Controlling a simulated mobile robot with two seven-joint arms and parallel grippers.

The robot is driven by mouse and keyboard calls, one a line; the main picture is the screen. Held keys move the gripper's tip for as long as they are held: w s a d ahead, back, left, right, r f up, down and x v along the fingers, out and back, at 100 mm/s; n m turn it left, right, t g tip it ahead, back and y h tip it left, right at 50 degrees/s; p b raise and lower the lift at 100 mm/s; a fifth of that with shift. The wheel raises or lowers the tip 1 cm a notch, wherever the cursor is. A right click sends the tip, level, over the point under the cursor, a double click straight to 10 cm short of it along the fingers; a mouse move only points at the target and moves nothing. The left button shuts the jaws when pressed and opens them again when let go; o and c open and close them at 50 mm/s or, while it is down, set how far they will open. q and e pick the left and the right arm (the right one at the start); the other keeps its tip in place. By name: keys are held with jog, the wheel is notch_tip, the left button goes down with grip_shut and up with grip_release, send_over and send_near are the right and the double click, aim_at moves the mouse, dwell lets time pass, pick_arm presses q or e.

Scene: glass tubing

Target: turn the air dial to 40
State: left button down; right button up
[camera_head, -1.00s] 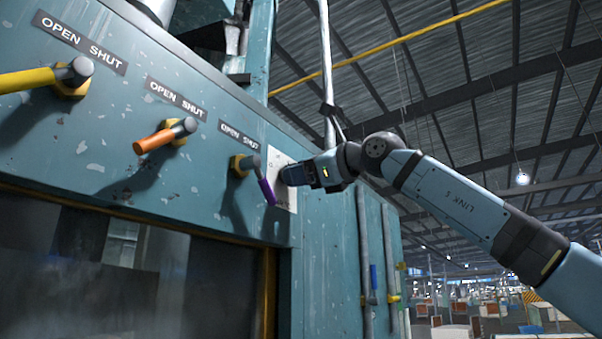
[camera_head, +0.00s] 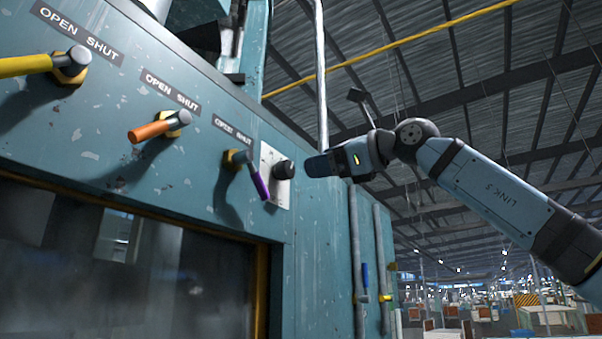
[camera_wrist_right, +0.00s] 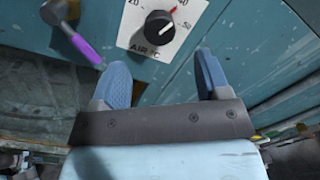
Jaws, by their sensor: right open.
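The air dial is a black round knob (camera_head: 285,170) on a white plate (camera_head: 270,190) on the teal panel. In the right wrist view the knob (camera_wrist_right: 158,27) sits on its plate (camera_wrist_right: 136,38), marked "AIR °C". A "20" shows at left and what looks like "50" at right. The red pointer aims up and right, between the top and that right-hand number; the plate's top is cut off. My right gripper (camera_head: 316,166) is open and empty, its blue fingers apart from the knob. In the wrist view the fingers (camera_wrist_right: 160,65) lie below the dial. My left gripper is out of view.
A purple lever (camera_head: 259,182) stands close left of the dial. An orange lever (camera_head: 155,130) and a yellow lever (camera_head: 27,66) are farther left, under "OPEN SHUT" labels. Vertical pipes (camera_head: 357,250) run down the panel below my right gripper. Open room lies to the right.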

jog(key=v, duration=0.7)
jog(key=shift+b, duration=0.45)
jog(key=shift+a, duration=0.1)
